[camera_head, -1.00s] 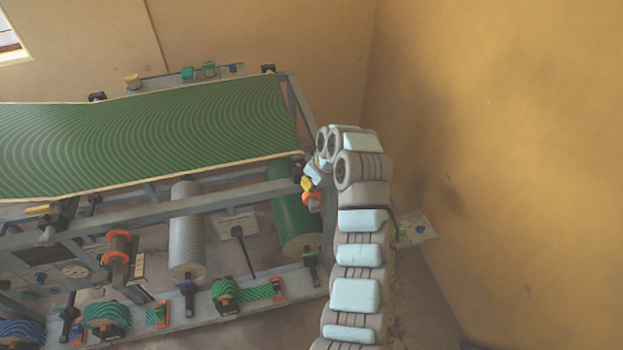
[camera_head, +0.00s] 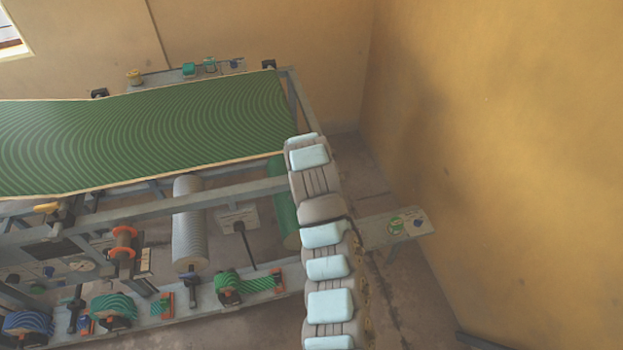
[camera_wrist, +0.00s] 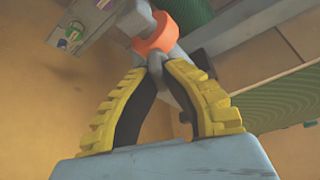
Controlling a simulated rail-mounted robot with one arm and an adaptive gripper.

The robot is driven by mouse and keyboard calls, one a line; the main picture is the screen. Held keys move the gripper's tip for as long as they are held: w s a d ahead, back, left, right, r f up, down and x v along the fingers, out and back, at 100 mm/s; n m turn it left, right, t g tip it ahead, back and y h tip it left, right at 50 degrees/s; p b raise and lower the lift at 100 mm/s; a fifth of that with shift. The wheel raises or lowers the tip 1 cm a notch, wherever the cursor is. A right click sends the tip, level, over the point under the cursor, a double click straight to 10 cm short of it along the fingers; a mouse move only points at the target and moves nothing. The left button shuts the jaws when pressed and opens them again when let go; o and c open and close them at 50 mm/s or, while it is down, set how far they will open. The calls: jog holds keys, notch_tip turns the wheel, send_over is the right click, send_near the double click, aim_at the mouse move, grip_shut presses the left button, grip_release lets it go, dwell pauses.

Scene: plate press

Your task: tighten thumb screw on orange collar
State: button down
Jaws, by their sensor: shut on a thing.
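The orange collar (camera_wrist: 157,34) sits around a grey shaft at the upper middle of the wrist view. A small grey thumb screw (camera_wrist: 155,60) sticks out of the collar toward my gripper (camera_wrist: 157,68). The tips of my two yellow ribbed fingers close on the thumb screw from both sides, just below the collar. Part of the screw is hidden between the tips. In the head view my arm covers the gripper, the collar and the screw.
The green striped sheet (camera_head: 150,135) spans the press frame. A green roller (camera_head: 284,205) and a grey roller (camera_head: 190,225) hang below it. A side shelf (camera_head: 380,232) stands right of my arm. Open floor and a bare wall lie to the right.

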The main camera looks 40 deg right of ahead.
jog(key=m+b, duration=0.1)
jog(key=m+g+b, duration=0.1)
jog(key=m, duration=0.1)
jog(key=shift+f+m+h, duration=0.3)
jog(key=m+g+b, duration=0.1)
jog(key=m+b, duration=0.2)
jog(key=shift+a, duration=0.1)
jog(key=shift+r+m+g+b, duration=0.1)
jog(key=shift+m+g+b, duration=0.6)
jog(key=shift+m+b, duration=0.7)
jog(key=shift+r+m+g+b, duration=0.1)
jog(key=shift+m+g+b, duration=0.75)
jog(key=shift+m, duration=1.15)
jog(key=c, duration=1.1)
grip_release()
jog(key=shift+s, duration=0.1)
jog(key=shift+c, duration=0.2)
jog(key=v, duration=1.2)
